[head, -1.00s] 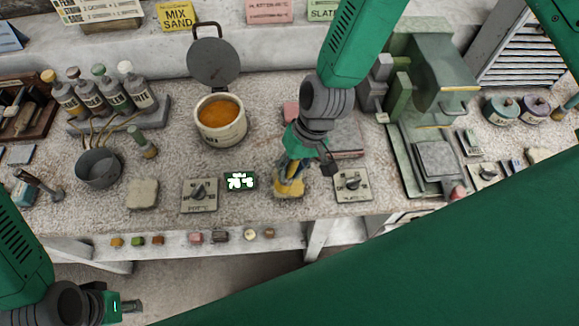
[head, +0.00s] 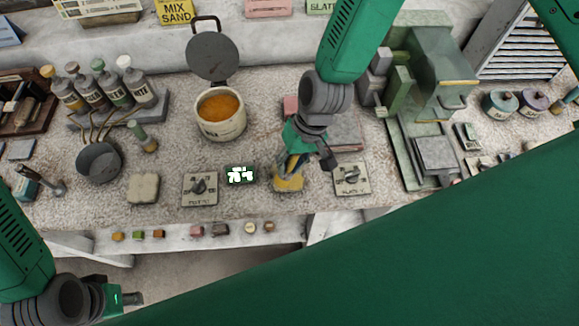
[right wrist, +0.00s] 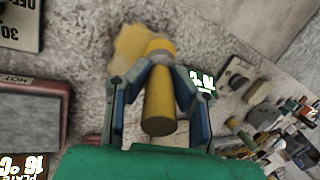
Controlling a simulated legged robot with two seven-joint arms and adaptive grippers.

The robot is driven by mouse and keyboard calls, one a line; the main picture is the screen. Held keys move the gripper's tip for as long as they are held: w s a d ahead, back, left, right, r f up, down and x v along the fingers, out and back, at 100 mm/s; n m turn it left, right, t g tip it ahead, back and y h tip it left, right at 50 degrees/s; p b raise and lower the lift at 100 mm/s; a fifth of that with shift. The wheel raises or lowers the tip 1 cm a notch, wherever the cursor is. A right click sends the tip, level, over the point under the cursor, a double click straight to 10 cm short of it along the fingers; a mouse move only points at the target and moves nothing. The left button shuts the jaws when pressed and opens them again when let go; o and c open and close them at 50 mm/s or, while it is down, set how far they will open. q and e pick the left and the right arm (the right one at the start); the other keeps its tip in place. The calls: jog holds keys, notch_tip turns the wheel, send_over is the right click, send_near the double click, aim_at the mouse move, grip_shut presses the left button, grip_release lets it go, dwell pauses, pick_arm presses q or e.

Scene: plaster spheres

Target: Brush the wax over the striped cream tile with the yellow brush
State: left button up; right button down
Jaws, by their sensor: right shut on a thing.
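My right gripper (head: 290,163) is shut on the yellow brush, whose yellow handle (right wrist: 158,103) shows between its fingers in the right wrist view. The brush points down over a yellowish tile-like patch (head: 288,184) near the bench's front edge, also seen in the right wrist view (right wrist: 132,48). Stripes are not clear on it, and the brush tip's contact is hidden. A pot (head: 220,128) holds orange wax (head: 219,107), its lid raised. My left gripper (head: 132,298) is off the bench's front at lower left, with its jaw opening unclear.
A cream tile (head: 143,188) lies left of a dial plate (head: 199,189). A lit display (head: 240,175) and another dial plate (head: 351,179) flank my right gripper. A green press (head: 432,100) stands at right. Bottles (head: 105,85) and a grey bowl (head: 99,162) stand at left.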

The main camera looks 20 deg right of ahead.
jog(key=shift+w+d, duration=0.15)
jog(key=shift+w, duration=0.4)
jog(key=shift+w+d, duration=0.15)
jog(key=shift+w, duration=0.35)
jog(key=shift+s, duration=0.1)
jog(key=shift+s+a+r, duration=0.1)
jog(key=shift+s+a, duration=0.15)
jog(key=shift+s, duration=0.5)
jog(key=shift+s+a, duration=0.15)
jog(key=shift+s, duration=0.35)
jog(key=shift+s+a, duration=0.15)
jog(key=shift+s, duration=0.35)
jog(key=shift+w, duration=0.1)
jog(key=shift+w+d, duration=0.3)
jog(key=shift+w, duration=0.6)
jog(key=shift+w+d, duration=0.25)
jog(key=shift+w, duration=0.6)
